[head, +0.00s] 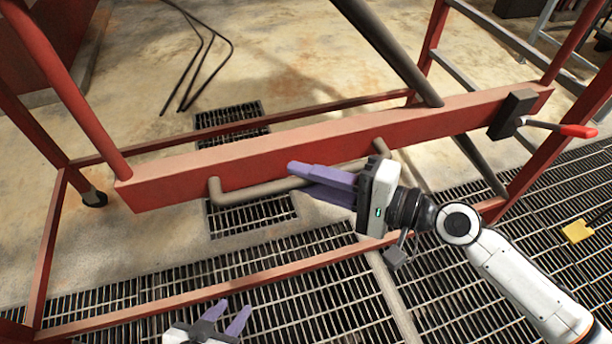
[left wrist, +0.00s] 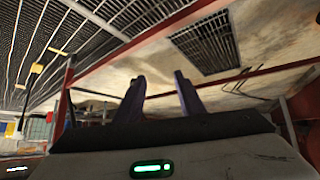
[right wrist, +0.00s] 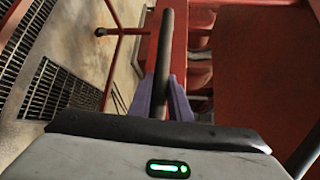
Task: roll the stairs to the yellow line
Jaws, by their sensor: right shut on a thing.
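The stairs (head: 255,165) are a red steel frame that fills much of the head view, with a wide red crossbeam facing me. A grey bar handle (head: 240,190) runs along the near side of that beam. My right gripper (head: 308,178) is shut on this handle; the right wrist view shows the bar (right wrist: 162,60) between its purple fingers. My left gripper (head: 231,312) is low at the bottom of the head view, open and empty, its fingers apart in the left wrist view (left wrist: 160,82). A yellow patch (head: 577,231) lies on the grating at the right; I cannot tell whether it is the line.
A lever with a red grip (head: 578,131) sticks out from a black block at the beam's right end. A small caster (head: 95,198) shows at the left. Floor grating (head: 290,270) covers the near ground. A dark cable (head: 190,70) lies on the stained concrete behind.

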